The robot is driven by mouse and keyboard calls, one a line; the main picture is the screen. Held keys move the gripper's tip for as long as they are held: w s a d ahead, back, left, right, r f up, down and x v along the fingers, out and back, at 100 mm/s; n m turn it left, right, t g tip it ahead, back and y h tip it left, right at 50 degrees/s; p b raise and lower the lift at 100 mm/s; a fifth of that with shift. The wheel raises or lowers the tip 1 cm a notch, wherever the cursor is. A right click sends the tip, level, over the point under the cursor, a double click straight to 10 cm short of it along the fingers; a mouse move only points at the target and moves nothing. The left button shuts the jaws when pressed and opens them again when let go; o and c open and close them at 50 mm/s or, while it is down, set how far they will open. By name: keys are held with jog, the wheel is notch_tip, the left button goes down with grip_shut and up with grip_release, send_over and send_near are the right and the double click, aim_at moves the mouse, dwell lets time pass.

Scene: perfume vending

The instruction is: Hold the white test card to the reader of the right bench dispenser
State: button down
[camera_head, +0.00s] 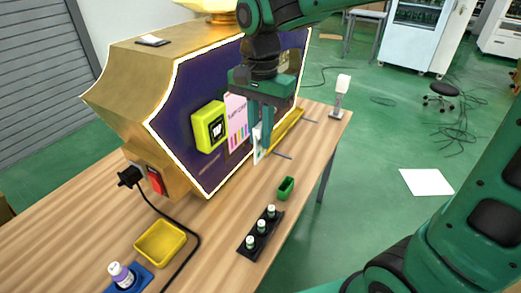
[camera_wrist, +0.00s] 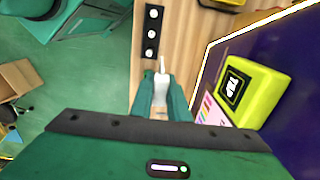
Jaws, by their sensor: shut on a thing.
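My gripper (camera_head: 264,146) is shut on the white test card (camera_head: 257,152), which hangs upright and nearly edge-on below the fingers. In the wrist view the card (camera_wrist: 161,88) shows as a narrow white piece between my gripper's fingers (camera_wrist: 157,80). The dispenser (camera_head: 134,84) is a gold cabinet with a dark purple front and a lit white border. Its reader (camera_head: 208,127) is a yellow-green box with a black tap label. In the wrist view the reader (camera_wrist: 262,92) is to the right of the card, with a visible gap between them.
A pink sign (camera_head: 236,118) is beside the reader. A black cable (camera_head: 178,223) crosses the bench.

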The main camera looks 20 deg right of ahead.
jog(key=w+a, duration=0.7)
dwell(0.6)
jog(key=shift+d+r, duration=0.1)
dwell(1.3)
jog(key=shift+s+d, duration=3.45)
jog(key=shift+s, duration=0.1)
